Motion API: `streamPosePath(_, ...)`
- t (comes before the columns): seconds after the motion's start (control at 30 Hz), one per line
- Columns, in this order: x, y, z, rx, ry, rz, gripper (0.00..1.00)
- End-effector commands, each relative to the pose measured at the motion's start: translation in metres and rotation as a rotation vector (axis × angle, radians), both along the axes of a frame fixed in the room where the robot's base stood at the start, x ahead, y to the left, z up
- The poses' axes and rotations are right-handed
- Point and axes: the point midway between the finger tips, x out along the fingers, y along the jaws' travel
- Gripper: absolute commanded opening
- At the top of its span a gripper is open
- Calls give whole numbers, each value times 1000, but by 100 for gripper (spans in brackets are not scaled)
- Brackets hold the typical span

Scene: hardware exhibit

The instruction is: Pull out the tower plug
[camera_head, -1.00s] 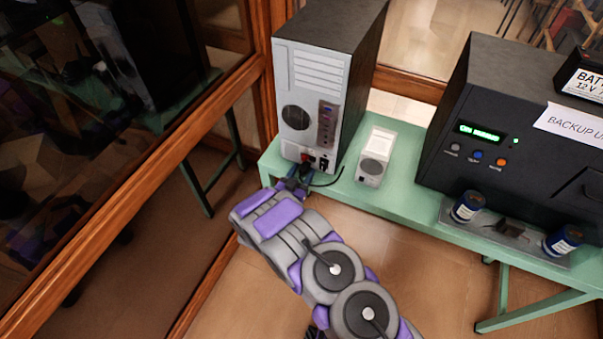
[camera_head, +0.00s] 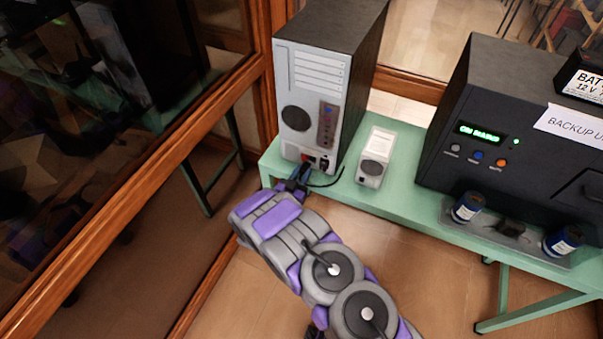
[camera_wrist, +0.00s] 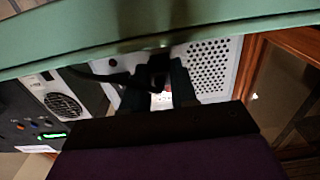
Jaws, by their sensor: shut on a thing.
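The computer tower (camera_head: 306,75) stands on the left end of the green bench, its panel of ports facing me. My gripper (camera_head: 293,183) is low in front of the tower's bottom edge. In the wrist view my gripper (camera_wrist: 157,82) shows two dark fingers shut on the black tower plug (camera_wrist: 158,66). The plug's black cable (camera_head: 326,184) curves off to the right over the bench. The plug is small and dark in the head view, and I cannot tell whether its tip is still in the socket.
A small white device (camera_head: 374,158) stands right of the tower. A black backup unit (camera_head: 500,130) with a lit green display is farther right. Blue cans (camera_head: 466,207) stand before it. The green bench (camera_head: 400,207) edge is close to my gripper; a wooden-framed glass wall is at left.

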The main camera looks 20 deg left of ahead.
Motion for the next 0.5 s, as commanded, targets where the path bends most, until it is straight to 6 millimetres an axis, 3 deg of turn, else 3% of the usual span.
streamPosePath(0.23, -24, 4, 3, -2, 1, 4, 0)
streamPosePath(0.5, -27, 4, 1, 1, -1, 3, 0)
